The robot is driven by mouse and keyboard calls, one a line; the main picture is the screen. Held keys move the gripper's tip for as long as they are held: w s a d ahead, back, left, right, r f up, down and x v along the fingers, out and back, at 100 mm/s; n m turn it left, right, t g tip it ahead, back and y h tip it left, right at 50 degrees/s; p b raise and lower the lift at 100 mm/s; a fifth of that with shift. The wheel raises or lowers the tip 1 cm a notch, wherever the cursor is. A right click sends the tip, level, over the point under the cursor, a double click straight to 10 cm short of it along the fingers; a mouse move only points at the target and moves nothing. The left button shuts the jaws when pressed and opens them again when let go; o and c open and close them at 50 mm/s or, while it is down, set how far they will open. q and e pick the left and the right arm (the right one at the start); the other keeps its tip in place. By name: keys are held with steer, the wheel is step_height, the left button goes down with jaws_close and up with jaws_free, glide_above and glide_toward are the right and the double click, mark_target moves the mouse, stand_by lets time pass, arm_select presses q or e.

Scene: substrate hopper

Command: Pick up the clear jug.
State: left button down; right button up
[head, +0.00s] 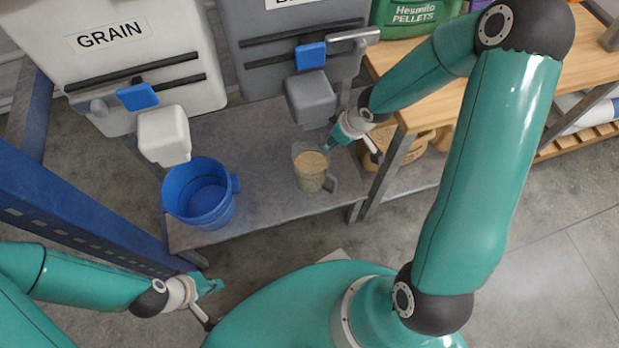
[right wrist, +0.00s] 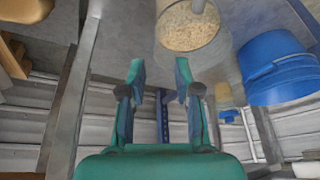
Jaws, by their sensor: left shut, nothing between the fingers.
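The clear jug (head: 310,181) stands upright on the grey shelf below the grey hopper's spout, with tan grainy stuff inside and a grey handle at its right. In the right wrist view the jug (right wrist: 190,28) is at the top, past the fingertips and not between them. My right gripper (right wrist: 160,76) is open and empty; in the head view it (head: 330,143) is just behind and right of the jug's rim. I cannot tell whether it touches the jug. My left gripper (head: 216,287) is shut and empty, low at left, away from the jug.
The grey hopper's spout (head: 311,100) hangs above and behind the clear jug. A wooden table (head: 425,108) with a green pellets container (head: 415,14) is at right.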

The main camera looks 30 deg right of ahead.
steer(key=b, duration=0.3)
glide_above(323, 159)
steer(key=f, duration=0.3)
steer(key=s+f, duration=0.1)
steer(key=shift+d+f, duration=0.15)
steer(key=shift+f, duration=0.25)
steer(key=b+x, duration=0.2)
steer(key=x, duration=0.2)
steer(key=shift+s+d+f+b, duration=0.1)
steer(key=shift+d+f+b, duration=0.1)
steer(key=shift+f+b, duration=0.15)
steer(key=shift+w+f, duration=0.2)
steer(key=shift+f, duration=0.05)
jaws_close()
steer(key=shift+r, duration=0.1)
